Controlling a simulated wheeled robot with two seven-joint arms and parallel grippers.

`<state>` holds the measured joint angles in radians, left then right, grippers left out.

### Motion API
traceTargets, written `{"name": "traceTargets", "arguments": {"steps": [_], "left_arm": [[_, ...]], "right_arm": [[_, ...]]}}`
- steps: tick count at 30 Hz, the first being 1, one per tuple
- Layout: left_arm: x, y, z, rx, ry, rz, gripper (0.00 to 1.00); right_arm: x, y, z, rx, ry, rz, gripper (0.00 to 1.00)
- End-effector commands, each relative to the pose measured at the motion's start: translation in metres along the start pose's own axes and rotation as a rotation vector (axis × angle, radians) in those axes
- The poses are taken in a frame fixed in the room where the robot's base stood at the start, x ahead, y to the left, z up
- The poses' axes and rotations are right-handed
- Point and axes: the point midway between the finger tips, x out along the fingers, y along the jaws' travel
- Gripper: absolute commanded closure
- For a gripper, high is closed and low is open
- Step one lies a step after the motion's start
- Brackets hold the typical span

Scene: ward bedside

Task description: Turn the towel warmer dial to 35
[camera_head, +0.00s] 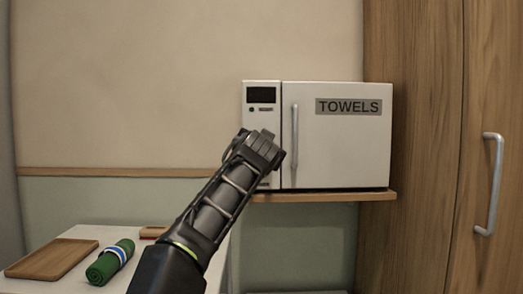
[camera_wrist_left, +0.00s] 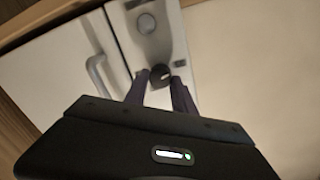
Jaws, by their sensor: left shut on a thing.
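The white towel warmer (camera_head: 335,145) stands on a wooden shelf, with a TOWELS label on its door. Its narrow control panel (camera_head: 262,115) is left of the door, with a dark display (camera_head: 261,95) on which I can read no number. My left gripper (camera_head: 262,148) covers the panel's lower part and hides the dial in the head view. In the left wrist view, a dark round dial (camera_wrist_left: 160,73) with a pale mark sits between the fingertips (camera_wrist_left: 161,84), which are shut on it. The dial's setting cannot be read.
The door's vertical handle (camera_head: 295,142) is close to the right of my gripper. A wooden cabinet (camera_head: 430,150) stands at right. At lower left, a white table (camera_head: 90,232) carries a wooden tray (camera_head: 50,258) and a rolled green towel (camera_head: 108,264) with a band.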

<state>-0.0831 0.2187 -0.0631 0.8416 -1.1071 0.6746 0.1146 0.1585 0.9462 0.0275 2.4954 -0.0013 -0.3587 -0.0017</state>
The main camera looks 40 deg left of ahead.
Motion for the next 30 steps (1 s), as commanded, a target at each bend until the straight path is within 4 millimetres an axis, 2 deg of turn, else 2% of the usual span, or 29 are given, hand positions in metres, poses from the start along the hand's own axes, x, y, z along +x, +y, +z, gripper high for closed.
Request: {"name": "traceTargets", "arguments": {"steps": [10,11,18,26,30], "left_arm": [[0.0007,0.0014,0.0016,-0.005,-0.004,0.002,1.00],[0.0007,0.0014,0.0016,-0.005,-0.004,0.002,0.68],[0.0004,0.0008,0.0009,-0.005,-0.002,0.001,0.49],[-0.0003,0.0004,0.0004,-0.005,-0.001,0.001,0.47],[-0.0076,0.0008,0.0006,-0.006,0.002,0.001,0.47]], "right_arm": [[0.0003,0.0001,0.0000,0.000,0.000,0.000,0.64],[0.0003,0.0001,0.0000,0.000,0.000,0.000,0.64],[0.0003,0.0001,0.0000,0.000,0.000,0.000,0.64],[0.0005,0.0002,0.0000,0.000,0.000,0.000,0.64],[0.0050,0.0019,0.0000,0.000,0.000,0.000,0.64]]}}
